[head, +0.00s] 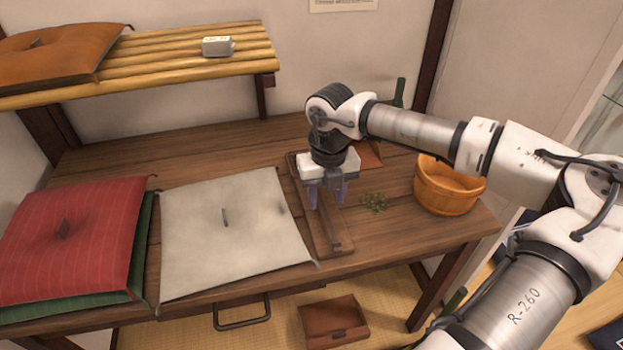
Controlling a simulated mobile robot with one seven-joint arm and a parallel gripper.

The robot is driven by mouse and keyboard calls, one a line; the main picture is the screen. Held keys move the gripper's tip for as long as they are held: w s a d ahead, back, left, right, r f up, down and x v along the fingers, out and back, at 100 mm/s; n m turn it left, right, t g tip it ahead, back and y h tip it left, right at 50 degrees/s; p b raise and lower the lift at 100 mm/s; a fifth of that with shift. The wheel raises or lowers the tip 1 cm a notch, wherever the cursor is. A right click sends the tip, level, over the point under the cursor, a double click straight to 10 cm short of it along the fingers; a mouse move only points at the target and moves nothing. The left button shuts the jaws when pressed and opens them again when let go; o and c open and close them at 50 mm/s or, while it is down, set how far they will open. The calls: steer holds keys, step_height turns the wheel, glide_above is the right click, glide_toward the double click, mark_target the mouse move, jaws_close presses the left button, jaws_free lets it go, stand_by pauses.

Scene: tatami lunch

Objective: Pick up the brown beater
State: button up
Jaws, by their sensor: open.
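A long narrow brown wooden piece (333,243) lies on the table below my gripper, running from back to front. It looks like the brown beater or a shallow tray holding it; I cannot tell which, as my gripper and wrist hide its middle and part of its far end. My gripper (327,196) points down over it, with its two bluish fingers apart and nothing seen between them. Whether the fingertips touch the brown piece is unclear.
A pale cushion (235,235) and a stacked red cushion (75,235) lie to the left. Green sprigs (375,202) and a wooden tub (450,188) are to the right. A slatted shelf (160,65) overhangs the back left.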

mark_target(326, 217)
step_height(326, 217, down, 5)
steer(key=shift+f+p, duration=0.1)
steer(key=shift+p, duration=0.4)
steer(key=shift+c, duration=0.3)
jaws_close()
